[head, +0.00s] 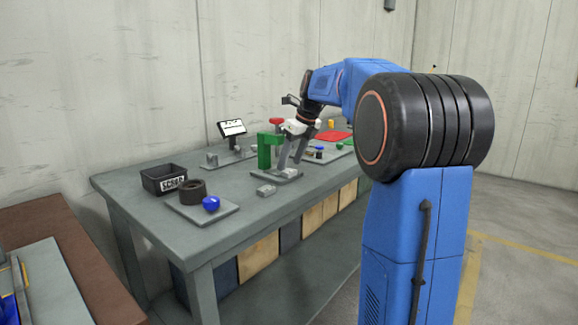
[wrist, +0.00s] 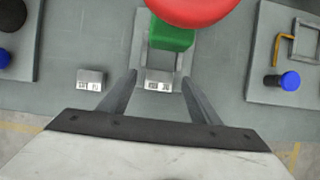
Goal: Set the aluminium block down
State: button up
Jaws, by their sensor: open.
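A small grey metal block (wrist: 90,76) with a label on its front face lies on the bench, left of the jack's base plate; it also shows in the head view (head: 266,190). A second grey, labelled piece (wrist: 158,84) sits at the front of the base plate, between my fingertips in the wrist view. I cannot tell which one is the aluminium block. The green screw jack (head: 268,148) with a red top (wrist: 190,8) stands on that plate. My gripper (wrist: 159,76) is open, fingers pointing down; contact with the piece between them cannot be judged.
A black SCRAP bin (head: 164,178) and a plate with a dark cylinder (head: 193,190) and blue knob (head: 211,204) stand left. A tilted display (head: 232,128) is behind. Another plate (wrist: 258,55) with a blue-capped part (wrist: 290,80) lies right.

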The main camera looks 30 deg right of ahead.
jog(key=v, duration=1)
jog(key=s+a+f+n, duration=0.4)
jog(key=s+a+n, duration=0.3)
jog(key=s+a, duration=0.1)
jog(key=s+a+f+n, duration=0.4)
jog(key=s+f+n, duration=0.4)
jog(key=s, duration=0.1)
jog(key=s+a+f+n+h, duration=0.1)
jog(key=s+a+f+n, duration=0.3)
jog(key=s+f+n, duration=0.4)
jog(key=s+a+f+n, duration=0.4)
jog(key=s+f+n, duration=0.5)
jog(key=s, duration=0.1)
jog(key=shift+h, duration=0.3)
